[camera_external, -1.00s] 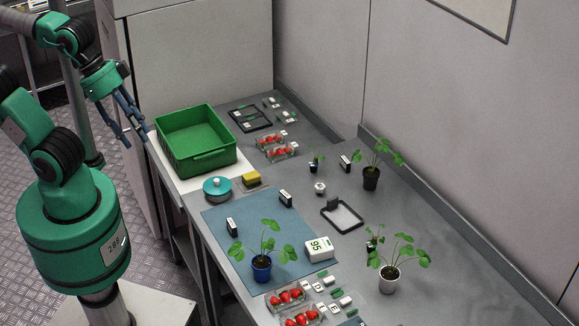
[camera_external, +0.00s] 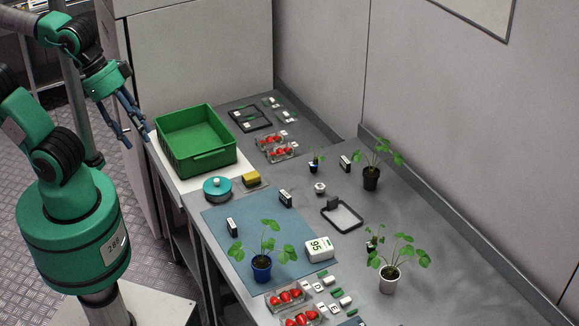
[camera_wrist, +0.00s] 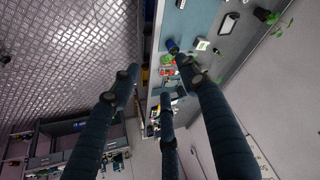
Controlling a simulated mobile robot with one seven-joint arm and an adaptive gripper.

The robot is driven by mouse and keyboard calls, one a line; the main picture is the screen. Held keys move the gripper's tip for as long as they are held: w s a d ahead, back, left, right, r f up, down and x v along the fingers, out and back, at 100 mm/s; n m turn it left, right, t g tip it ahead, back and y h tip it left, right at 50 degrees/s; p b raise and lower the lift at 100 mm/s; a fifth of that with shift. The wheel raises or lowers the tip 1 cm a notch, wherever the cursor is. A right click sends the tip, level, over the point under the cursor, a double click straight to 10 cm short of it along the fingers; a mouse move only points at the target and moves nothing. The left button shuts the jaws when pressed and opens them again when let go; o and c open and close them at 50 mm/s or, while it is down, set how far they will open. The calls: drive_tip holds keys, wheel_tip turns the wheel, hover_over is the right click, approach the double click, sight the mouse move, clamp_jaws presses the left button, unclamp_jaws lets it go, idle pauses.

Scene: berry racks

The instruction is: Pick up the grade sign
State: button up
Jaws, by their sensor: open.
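My gripper (camera_external: 136,140) hangs in the air left of the green crate, with its fingers spread and nothing between them. Its dark fingers also show spread in the wrist view (camera_wrist: 160,82). Several small black-and-white upright signs stand on the bench: one on the left of the blue mat (camera_external: 232,226), one at the mat's far edge (camera_external: 285,198) and one near the back plant (camera_external: 345,163). Small lettered white tags (camera_external: 318,287) lie by the front berry punnets. I cannot tell which one is the grade sign. My gripper is well apart from all of them.
The green crate (camera_external: 204,161) stands at the bench's left edge. A teal round pot (camera_external: 217,188), a yellow sponge (camera_external: 251,179), a white block marked 95 (camera_external: 319,249) and potted plants (camera_external: 262,266) stand around the blue mat (camera_external: 217,213).

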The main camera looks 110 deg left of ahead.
drive_tip(key=w+a+f+n+g, duration=0.2)
drive_tip(key=w+a+f+n, duration=0.25)
drive_tip(key=w+n, duration=0.35)
drive_tip(key=n+g, duration=0.4)
drive_tip(key=n, duration=1.4)
hover_over(233, 222)
wheel_tip(233, 222, down, 20)
drive_tip(key=shift+d+f+p, duration=0.15)
drive_tip(key=shift+f+p, duration=0.05)
drive_tip(key=shift+p, duration=0.15)
drive_tip(key=shift+w, duration=0.1)
drive_tip(key=shift+f+b, duration=0.75)
drive_tip(key=shift+f, duration=3.5)
drive_tip(key=shift+f+b, duration=0.65)
drive_tip(key=shift+f, duration=2)
